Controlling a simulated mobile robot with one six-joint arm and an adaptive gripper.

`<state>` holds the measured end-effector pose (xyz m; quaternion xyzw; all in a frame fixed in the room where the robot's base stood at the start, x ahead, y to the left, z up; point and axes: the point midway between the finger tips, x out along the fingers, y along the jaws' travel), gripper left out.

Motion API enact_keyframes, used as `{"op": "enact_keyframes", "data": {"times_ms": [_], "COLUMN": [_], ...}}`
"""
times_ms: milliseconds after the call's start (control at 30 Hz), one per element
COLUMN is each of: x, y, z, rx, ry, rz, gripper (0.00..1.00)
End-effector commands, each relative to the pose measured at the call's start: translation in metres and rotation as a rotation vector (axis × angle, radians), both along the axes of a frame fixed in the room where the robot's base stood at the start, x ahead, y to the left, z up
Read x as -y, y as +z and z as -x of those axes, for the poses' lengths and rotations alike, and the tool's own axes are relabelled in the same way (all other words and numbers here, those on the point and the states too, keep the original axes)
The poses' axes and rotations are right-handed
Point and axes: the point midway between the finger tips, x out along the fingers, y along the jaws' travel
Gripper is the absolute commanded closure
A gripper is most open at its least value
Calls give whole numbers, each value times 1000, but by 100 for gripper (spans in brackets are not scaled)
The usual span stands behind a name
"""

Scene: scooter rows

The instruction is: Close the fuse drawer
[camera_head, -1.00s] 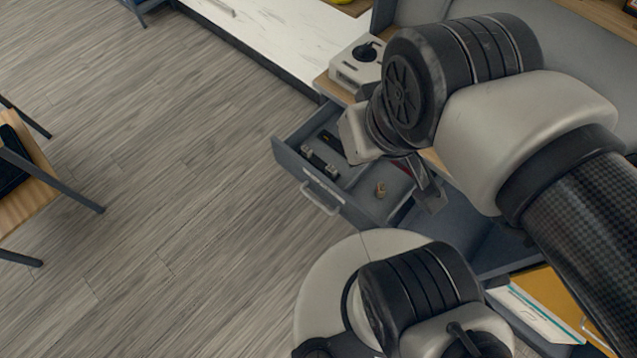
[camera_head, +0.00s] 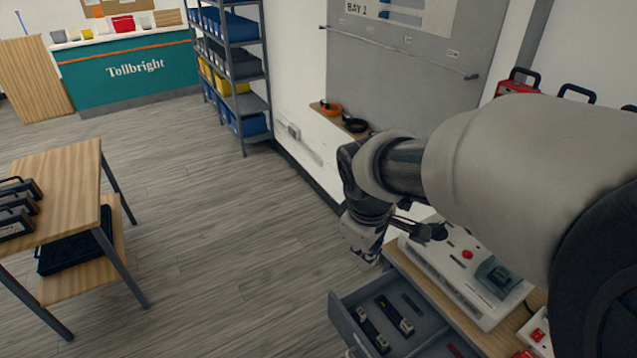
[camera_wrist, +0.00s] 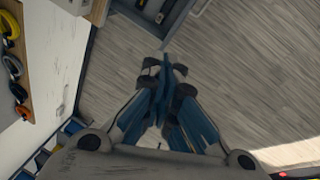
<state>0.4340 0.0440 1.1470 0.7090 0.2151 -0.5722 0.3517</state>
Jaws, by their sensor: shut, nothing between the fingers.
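The fuse drawer (camera_head: 347,320) is a grey drawer standing open under the wooden bench top, at the bottom of the head view. Fuse-like dark parts (camera_head: 392,312) lie inside it, and its near part is cut off by the picture edge. My gripper (camera_head: 364,257) is above and behind the drawer in the head view, apart from it, and partly blends with the wrist. In the wrist view, my gripper's fingers (camera_wrist: 165,72) meet with nothing between them, over the floor.
A white device with a red button (camera_head: 467,254) sits on the bench top beside my arm. A wooden table (camera_head: 75,175) stands at left, and a shelf rack with bins (camera_head: 235,85) at the back. The grey floor (camera_head: 225,240) left of the drawer is clear.

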Motion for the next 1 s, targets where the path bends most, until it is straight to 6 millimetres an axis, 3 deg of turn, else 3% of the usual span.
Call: {"op": "enact_keyframes", "data": {"times_ms": [33,200,400,600,700,800,1000], "x": [-11,-44,-88,-124,-134,-140,-141], "y": [-15,-72,-162,-258,-294,-317,-337], "z": [-17,-65,-100,-105,-101,-97,-96], "rx": [-30,-99,-183,-260,-285,-301,-308], "ry": [79,353,685,997,1107,1177,1215], "rz": [31,124,219,293,316,328,335], "gripper": [100,100,100,100,100,100,100]}}
